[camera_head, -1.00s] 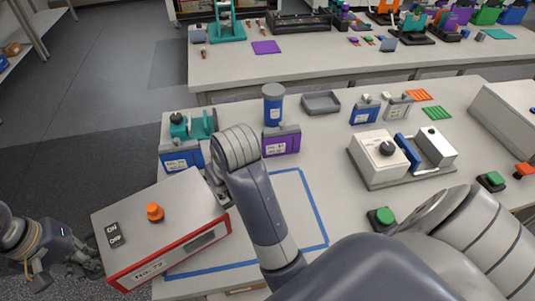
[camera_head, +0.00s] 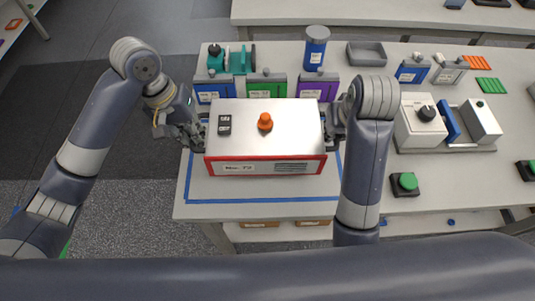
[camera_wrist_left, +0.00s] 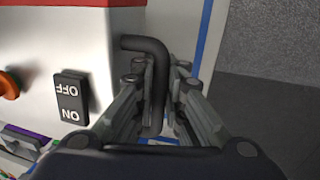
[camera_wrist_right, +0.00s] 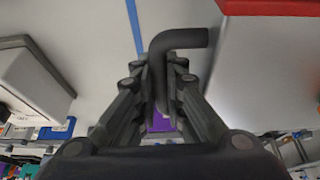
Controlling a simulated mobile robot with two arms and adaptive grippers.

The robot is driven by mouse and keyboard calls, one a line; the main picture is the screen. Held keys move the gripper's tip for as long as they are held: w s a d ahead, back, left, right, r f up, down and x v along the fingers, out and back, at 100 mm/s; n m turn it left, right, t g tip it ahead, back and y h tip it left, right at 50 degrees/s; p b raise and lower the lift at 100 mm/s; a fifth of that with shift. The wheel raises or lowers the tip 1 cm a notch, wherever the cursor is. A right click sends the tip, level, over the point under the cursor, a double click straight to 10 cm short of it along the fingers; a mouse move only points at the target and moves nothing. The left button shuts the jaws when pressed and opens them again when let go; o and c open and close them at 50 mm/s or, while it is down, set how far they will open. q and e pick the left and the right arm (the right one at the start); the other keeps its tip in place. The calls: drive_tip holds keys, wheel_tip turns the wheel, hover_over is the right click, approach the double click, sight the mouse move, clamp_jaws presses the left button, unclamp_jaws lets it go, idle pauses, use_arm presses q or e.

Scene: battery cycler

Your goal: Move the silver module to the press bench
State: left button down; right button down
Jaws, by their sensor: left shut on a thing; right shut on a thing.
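The silver module (camera_head: 262,145) is a pale metal box with red trim, an orange knob and ON/OFF switches on top. In the head view it sits level over the blue taped outline on the bench; whether it touches the top is unclear. My left gripper (camera_head: 197,134) is at its left side, shut on a dark bent handle, which shows in the left wrist view (camera_wrist_left: 157,85). My right gripper (camera_head: 333,126) is at its right side, shut on the other handle, seen in the right wrist view (camera_wrist_right: 160,75). The right fingertips are mostly hidden in the head view.
Behind the module stand a blue-labelled case, a green case and a purple case (camera_head: 318,86), with a blue cylinder (camera_head: 316,48) and grey tray (camera_head: 366,53). At right are a white device with a black knob (camera_head: 420,122) and a green button (camera_head: 407,182).

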use_arm(q)
drive_tip(key=shift+a+f, duration=0.15)
drive_tip(key=shift+a, duration=0.2)
